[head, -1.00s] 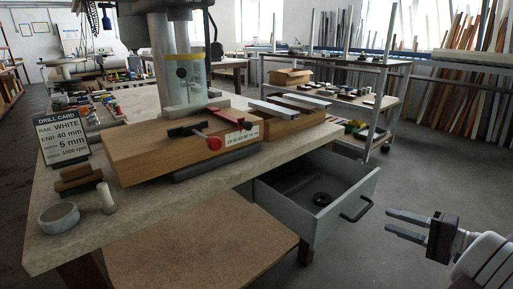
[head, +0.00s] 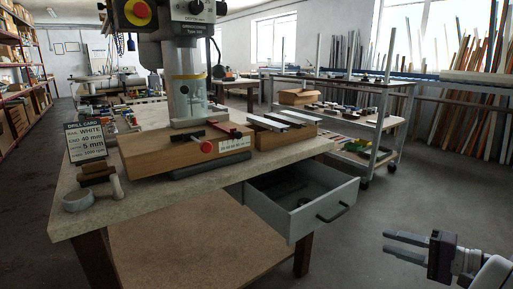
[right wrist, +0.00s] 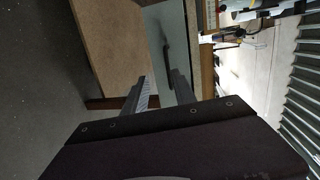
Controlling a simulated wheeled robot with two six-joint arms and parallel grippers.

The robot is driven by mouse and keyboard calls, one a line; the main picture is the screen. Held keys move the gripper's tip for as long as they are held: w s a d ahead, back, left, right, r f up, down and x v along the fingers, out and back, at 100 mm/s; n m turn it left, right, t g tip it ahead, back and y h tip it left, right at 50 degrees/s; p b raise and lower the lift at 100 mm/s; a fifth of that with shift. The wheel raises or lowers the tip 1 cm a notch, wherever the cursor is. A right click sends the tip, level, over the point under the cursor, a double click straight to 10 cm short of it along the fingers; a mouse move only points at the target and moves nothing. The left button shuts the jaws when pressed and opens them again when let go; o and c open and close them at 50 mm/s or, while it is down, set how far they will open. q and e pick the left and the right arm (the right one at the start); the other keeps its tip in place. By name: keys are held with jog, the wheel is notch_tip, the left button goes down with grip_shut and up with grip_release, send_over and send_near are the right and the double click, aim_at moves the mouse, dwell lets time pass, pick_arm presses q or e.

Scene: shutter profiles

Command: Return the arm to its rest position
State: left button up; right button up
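My right gripper (head: 405,246) is at the lower right of the head view, over the floor and to the right of the open drawer (head: 318,222). Its two fingers are apart with nothing between them. The right wrist view also shows the gripper (right wrist: 158,92) with spread, empty fingers, and the drawer (right wrist: 170,25) lies beyond them. The gripper is apart from the drawer and its handle (head: 335,214). My left gripper is in neither view.
The workbench (head: 75,217) carries a drill press (head: 185,85), a wooden block (head: 150,152), a drill card (head: 86,142) and rails (head: 282,117). The drawer juts out from the bench. A wheeled rack (head: 390,125) stands behind. Floor (head: 420,195) around the gripper is clear.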

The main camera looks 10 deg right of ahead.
jog(key=w+a+r+n+g+y, duration=0.1)
jog(key=w+a+n+g+y, duration=0.15)
jog(key=a, duration=0.55)
jog(key=w+a+n+g+y, duration=0.2)
jog(key=w+a+n+g, duration=0.15)
jog(key=a, duration=0.45)
jog(key=s+a+f+n+g, duration=0.1)
jog(key=a+f+g, duration=0.1)
jog(key=a, duration=0.4)
jog(key=s+a+f+n+g, duration=0.1)
jog(key=a+f+g, duration=0.1)
jog(key=a, duration=0.5)
jog(key=s+a+f+n+g+h, duration=0.45)
jog(key=s+a+f+h, duration=0.3)
jog(key=s+f, duration=0.5)
jog(key=s+d+f+h, duration=0.3)
jog(key=d+f+h, duration=0.1)
jog(key=d+f, duration=0.25)
jog(key=w+r+t+p, duration=0.1)
jog(key=w+r+p, duration=0.1)
jog(key=r+p, duration=1.5)
jog(key=w+d+r+m+t+p, duration=0.1)
jog(key=r+p, duration=1.6)
jog(key=r, duration=0.1)
jog(key=shift+w+d+r+p, duration=0.2)
jog(key=shift+w+r+p, duration=0.05)
jog(key=shift+w+p, duration=0.15)
